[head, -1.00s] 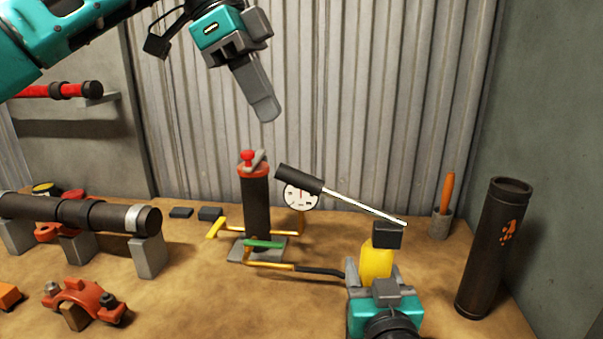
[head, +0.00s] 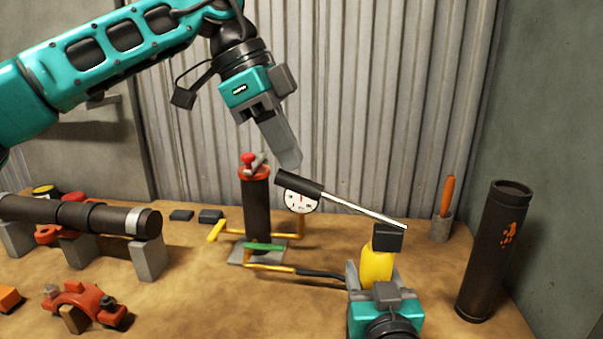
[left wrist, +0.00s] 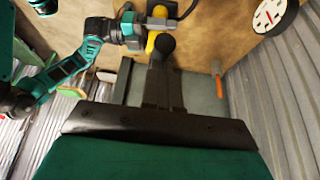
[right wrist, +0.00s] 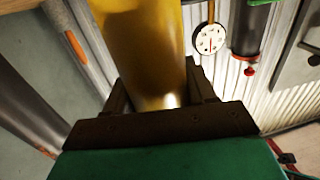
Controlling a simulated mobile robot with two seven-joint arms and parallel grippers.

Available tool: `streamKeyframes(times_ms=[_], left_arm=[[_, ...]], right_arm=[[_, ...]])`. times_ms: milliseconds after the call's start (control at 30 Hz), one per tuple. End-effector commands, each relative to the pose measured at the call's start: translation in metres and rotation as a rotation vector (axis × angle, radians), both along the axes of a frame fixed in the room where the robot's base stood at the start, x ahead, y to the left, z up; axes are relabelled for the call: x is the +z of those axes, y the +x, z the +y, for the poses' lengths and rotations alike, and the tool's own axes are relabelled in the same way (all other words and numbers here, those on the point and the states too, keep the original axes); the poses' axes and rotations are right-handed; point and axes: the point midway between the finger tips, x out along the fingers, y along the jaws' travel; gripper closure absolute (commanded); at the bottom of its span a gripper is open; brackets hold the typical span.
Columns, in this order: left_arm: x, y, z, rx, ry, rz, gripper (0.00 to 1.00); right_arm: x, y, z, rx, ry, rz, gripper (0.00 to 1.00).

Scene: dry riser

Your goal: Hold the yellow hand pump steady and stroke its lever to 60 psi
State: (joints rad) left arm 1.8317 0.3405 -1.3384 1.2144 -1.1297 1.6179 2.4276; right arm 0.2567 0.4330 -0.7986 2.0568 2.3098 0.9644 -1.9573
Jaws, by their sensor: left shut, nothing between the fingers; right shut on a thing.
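The yellow hand pump (head: 376,264) stands at the front right of the bench with a black head. Its silver lever (head: 365,208) slants up to the left and ends in a black grip (head: 300,183). My right gripper (head: 372,280) is shut on the pump body, which fills the middle of the right wrist view (right wrist: 145,50). My left gripper (head: 290,162) is shut and empty, pointing down just above the lever's grip; I cannot tell if it touches. The white gauge (head: 301,201) is partly covered by the grip; its reading is too small to tell.
A dark riser pipe (head: 257,210) with a red top stands behind left. A dark tube (head: 494,250) stands at right beside a cup with an orange handle (head: 447,196). A horizontal pipe (head: 75,214) rests on blocks at left, with a red clamp (head: 84,303) in front.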

Motion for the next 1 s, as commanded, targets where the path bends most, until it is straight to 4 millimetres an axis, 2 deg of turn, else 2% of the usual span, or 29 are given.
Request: streamKeyframes(times_ms=[467, 833, 1000], left_arm=[[-0.006, -0.001, -0.002, -0.002, 0.001, 0.003, 1.00], [-0.043, -0.001, -0.001, -0.002, 0.003, 0.006, 1.00], [-0.050, -0.001, -0.002, -0.002, 0.002, 0.004, 1.00]], right_arm=[[0.000, 0.000, 0.000, 0.000, 0.000, -0.001, 1.00], [0.000, 0.000, 0.000, 0.000, 0.000, -0.001, 1.00], [0.000, 0.000, 0.000, 0.001, 0.000, -0.001, 1.00]])
